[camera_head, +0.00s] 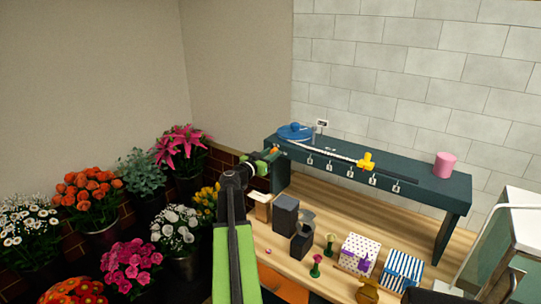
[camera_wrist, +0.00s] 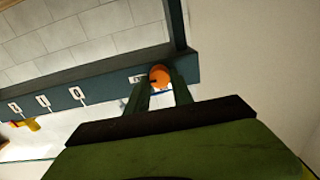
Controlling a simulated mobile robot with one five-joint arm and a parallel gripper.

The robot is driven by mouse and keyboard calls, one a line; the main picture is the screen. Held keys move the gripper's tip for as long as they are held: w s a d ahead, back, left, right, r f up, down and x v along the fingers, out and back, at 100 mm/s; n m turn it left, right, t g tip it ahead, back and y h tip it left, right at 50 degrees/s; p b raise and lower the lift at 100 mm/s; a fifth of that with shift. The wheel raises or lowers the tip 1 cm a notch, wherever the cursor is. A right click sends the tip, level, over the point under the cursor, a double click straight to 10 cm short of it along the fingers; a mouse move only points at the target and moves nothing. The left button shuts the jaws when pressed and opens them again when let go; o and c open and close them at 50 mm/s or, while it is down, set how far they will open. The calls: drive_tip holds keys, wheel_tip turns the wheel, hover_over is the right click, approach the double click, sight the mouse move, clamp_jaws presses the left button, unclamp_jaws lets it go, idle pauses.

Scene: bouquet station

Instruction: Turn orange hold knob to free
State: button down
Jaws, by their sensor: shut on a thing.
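The orange hold knob (camera_wrist: 160,74) is on the front edge of the dark teal raised shelf, at its end. In the wrist view it sits between the two fingertips of my gripper (camera_wrist: 160,86), which is shut on it. A dark pointer mark shows on the knob. In the head view the knob (camera_head: 275,150) is a small orange spot at the shelf's left end, partly hidden by my gripper (camera_head: 269,156). I cannot read which setting the knob points to.
The teal shelf (camera_head: 455,190) carries a blue round piece (camera_head: 295,131), a white bar with a yellow slider (camera_head: 367,161), and a pink cylinder (camera_head: 447,165). Below it, the wooden bench holds dark boxes (camera_head: 285,214) and wrapped gift boxes (camera_head: 359,254). Flower buckets stand at left.

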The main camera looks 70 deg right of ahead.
drive_tip(key=shift+n, duration=0.4)
drive_tip(key=n, duration=0.8)
drive_tip(key=shift+w, duration=0.1)
drive_tip(key=shift+f+n, duration=0.15)
drive_tip(key=shift+n, duration=4.35)
drive_tip(key=c, duration=1.1)
unclamp_jaws()
